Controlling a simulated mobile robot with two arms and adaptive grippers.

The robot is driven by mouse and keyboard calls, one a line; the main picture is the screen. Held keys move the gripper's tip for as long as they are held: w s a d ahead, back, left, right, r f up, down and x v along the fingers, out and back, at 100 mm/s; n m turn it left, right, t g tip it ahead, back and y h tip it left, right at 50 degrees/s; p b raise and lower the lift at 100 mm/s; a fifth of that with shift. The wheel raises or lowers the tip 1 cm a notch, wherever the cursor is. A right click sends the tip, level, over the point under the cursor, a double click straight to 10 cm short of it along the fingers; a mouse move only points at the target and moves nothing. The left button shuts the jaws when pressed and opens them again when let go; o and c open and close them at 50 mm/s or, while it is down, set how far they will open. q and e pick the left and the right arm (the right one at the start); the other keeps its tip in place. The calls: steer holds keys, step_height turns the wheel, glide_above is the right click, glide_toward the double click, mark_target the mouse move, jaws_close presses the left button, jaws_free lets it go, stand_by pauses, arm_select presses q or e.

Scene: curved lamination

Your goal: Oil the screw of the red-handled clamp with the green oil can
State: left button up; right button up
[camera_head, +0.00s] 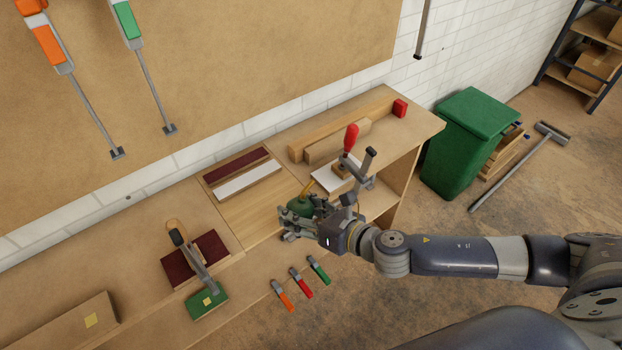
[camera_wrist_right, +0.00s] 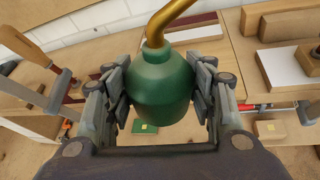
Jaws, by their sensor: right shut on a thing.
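The green oil can (camera_head: 300,207) has a brass spout that shows best in the wrist view (camera_wrist_right: 162,22). My right gripper (camera_head: 296,220) is shut around the can's body (camera_wrist_right: 163,90), with fingers on both sides, and the can looks nearly upright. A clamp with a red handle (camera_head: 351,138) stands behind and to the right of the can in the head view. The spout tip is apart from the red handle. My left gripper is not in view.
Small orange, red (camera_head: 301,283) and green tools lie at the bench front. Another clamp (camera_head: 190,255) sits over dark red and green blocks to the left. Wooden boards (camera_head: 340,140) stand behind the red handle. A green bin (camera_head: 470,140) stands right of the bench.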

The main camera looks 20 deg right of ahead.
arm_select(q)
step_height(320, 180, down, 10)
steer(key=b, duration=0.9)
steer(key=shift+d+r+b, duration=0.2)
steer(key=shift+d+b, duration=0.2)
arm_select(e)
steer(key=w+d+m+g+y, duration=0.1)
steer(key=w+d+m+y, duration=0.5)
steer(key=w+d+m, duration=0.3)
steer(key=shift+w+d+f+g+y, duration=0.35)
steer(key=shift+w+d+g+y, duration=0.1)
steer(key=shift+w, duration=0.5)
